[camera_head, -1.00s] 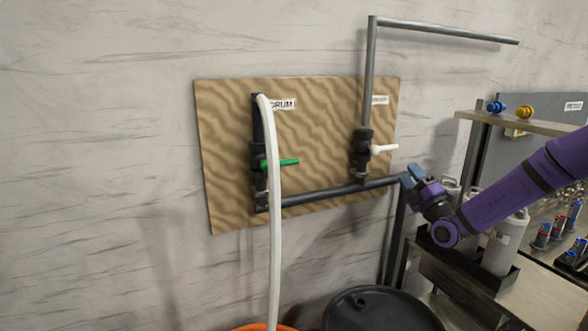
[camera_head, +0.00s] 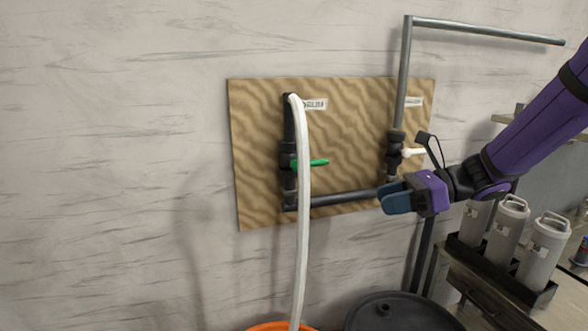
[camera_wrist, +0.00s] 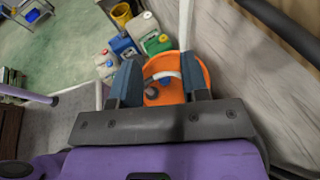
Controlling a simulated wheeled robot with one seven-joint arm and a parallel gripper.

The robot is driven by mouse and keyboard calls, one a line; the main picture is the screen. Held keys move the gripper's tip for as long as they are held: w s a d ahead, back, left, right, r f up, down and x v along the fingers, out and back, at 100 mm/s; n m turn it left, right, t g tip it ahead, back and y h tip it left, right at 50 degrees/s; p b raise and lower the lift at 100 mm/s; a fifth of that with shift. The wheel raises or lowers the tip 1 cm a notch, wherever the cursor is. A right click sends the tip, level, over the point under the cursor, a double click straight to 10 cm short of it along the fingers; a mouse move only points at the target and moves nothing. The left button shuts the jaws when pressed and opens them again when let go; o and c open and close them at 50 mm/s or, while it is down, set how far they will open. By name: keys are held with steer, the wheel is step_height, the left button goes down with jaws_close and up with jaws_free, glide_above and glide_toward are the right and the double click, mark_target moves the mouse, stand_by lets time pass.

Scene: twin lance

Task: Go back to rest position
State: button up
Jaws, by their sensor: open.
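My gripper (camera_head: 396,198) is in front of the lower right part of the wooden pipe board (camera_head: 345,120) in the head view, near the horizontal dark pipe and below the white-handled valve (camera_head: 410,152). In the wrist view my gripper (camera_wrist: 160,85) shows its two fingers spread apart with nothing between them. An orange container (camera_wrist: 196,72) shows beyond and between the fingers, farther off. My purple arm comes in from the right in the head view.
A white hose (camera_head: 303,220) hangs from the green-handled valve (camera_head: 310,163) down to the orange container. A black drum (camera_head: 400,315) stands below. Grey canisters (camera_head: 508,228) stand in a rack at right. Several jugs (camera_wrist: 124,46) stand on the floor.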

steer(key=s+d+r+n+g+h, duration=0.1)
steer(key=s+d+n+h, duration=0.1)
steer(key=s+n+h, duration=0.75)
steer(key=s+d+r+n+t+h, duration=0.4)
steer(key=s+d+n, duration=0.5)
steer(key=s, duration=0.3)
steer(key=shift+s+d+r+n+t+h, duration=0.35)
steer(key=shift+r+n+h, duration=0.2)
steer(key=shift+n, duration=0.2)
steer(key=shift+f, duration=0.1)
